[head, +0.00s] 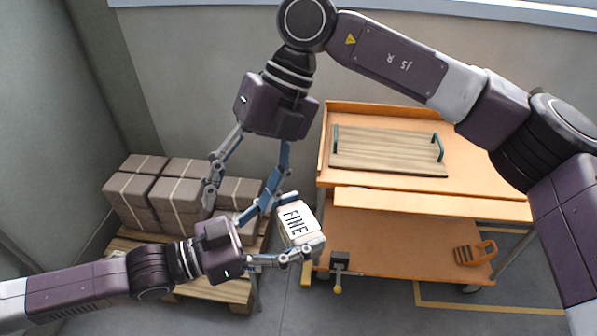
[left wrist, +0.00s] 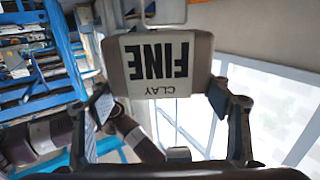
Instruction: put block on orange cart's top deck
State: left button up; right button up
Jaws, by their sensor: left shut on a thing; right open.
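The cart's top deck (head: 385,118) carries a wooden board with two green handles (head: 390,152). My right gripper (head: 230,203) is open and empty, its fingers spread near the block.
Stacked, strapped brown packs (head: 180,192) stand on a wooden pallet (head: 215,285) at left. The cart's lower deck (head: 390,240) holds an orange brush-like item (head: 474,253). My right arm reaches over the cart. Bare deck shows around the board.

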aim_at(299, 221)
pick_arm(q)
jog(key=shift+r, duration=0.15)
pick_arm(e)
jog(key=w+d+r+t+h, duration=0.2)
jog(key=d+t+h, duration=0.15)
jog(key=d, duration=0.55)
jog(key=shift+h, duration=0.45)
jog(key=f, duration=1.2)
jog(key=shift+w+a, duration=0.2)
jog(key=shift+w, duration=0.05)
jog(key=shift+r, duration=0.1)
grip_shut()
pick_arm(q)
jog(key=o, duration=1.9)
jog(key=shift+c, duration=0.2)
jog(key=shift+a, duration=0.1)
